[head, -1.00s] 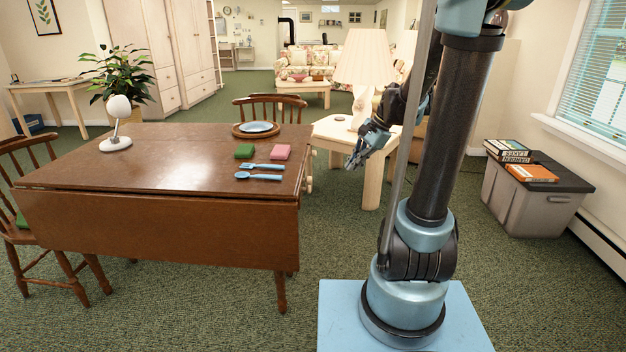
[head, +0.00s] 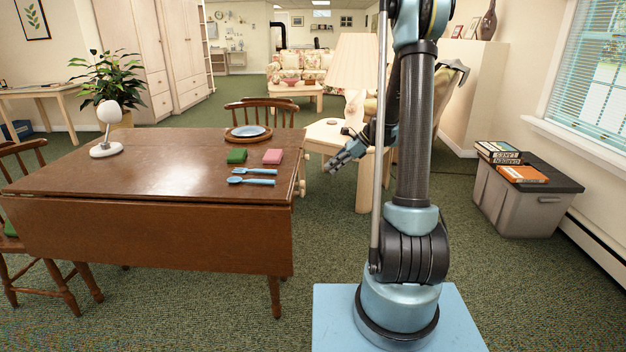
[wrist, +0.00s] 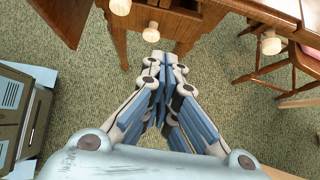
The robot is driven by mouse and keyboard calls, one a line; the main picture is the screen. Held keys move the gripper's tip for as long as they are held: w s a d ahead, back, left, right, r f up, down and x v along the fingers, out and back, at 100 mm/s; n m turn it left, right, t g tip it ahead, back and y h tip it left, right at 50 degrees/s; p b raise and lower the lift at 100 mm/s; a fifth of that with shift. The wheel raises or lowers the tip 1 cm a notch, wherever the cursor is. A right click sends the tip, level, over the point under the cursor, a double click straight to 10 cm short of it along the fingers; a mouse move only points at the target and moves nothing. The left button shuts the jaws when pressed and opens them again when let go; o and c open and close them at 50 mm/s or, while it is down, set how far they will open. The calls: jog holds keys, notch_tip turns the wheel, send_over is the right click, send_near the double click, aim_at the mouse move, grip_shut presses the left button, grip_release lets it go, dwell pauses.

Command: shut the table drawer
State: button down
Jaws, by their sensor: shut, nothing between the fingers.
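The brown wooden table (head: 150,165) stands left of my arm in the head view. Its drawer end faces right, and pale round knobs (head: 301,187) show at that edge. In the wrist view the table's underside and drawer front (wrist: 190,8) are at the top, with a pale knob (wrist: 151,32) below and another knob (wrist: 270,43) to the right. How far the drawer stands out is hard to tell. My gripper (head: 345,158) is right of the table end in the head view, apart from it. In the wrist view my gripper (wrist: 165,62) is shut and empty, its tips just below the knob.
A pale side table (head: 325,132) with a lamp (head: 353,62) stands behind my gripper. On the table are a plate (head: 248,131), green and pink blocks, blue cutlery and a white lamp. A grey bin (head: 520,205) stands right. Green carpet lies open between.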

jog(key=a+r+x, duration=0.2)
jog(key=x, duration=1)
jog(key=shift+a+f, duration=0.2)
jog(key=shift+a, duration=1.35)
